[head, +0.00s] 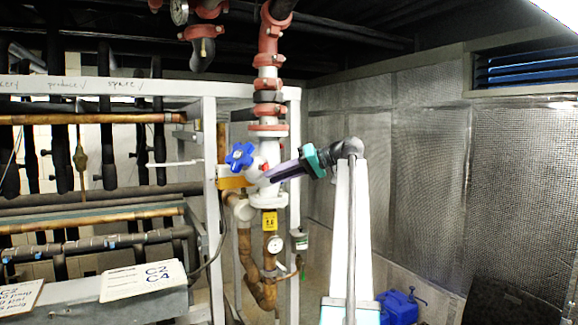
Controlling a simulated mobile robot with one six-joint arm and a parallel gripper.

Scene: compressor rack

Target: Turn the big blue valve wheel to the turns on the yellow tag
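The blue valve wheel (240,156) is a lobed handwheel on the left side of a white valve body, on the vertical pipe. A yellow tag (270,221) with dark marks hangs on the pipe below the valve; its writing is too small to read surely. My gripper (267,178) reaches in from the right, its long dark fingers pointing left and slightly down. The fingertips are at or in front of the white valve body, right of and below the wheel, and appear apart from it. The fingers overlap in this view, so their opening is hidden.
A white frame post (211,200) stands just left of the wheel. A pressure gauge (275,245) and brown pipe lie below the valve. Red-coupled pipe (269,45) rises above. A blue container (400,306) sits on the floor at right. Mesh-covered wall panels stand behind.

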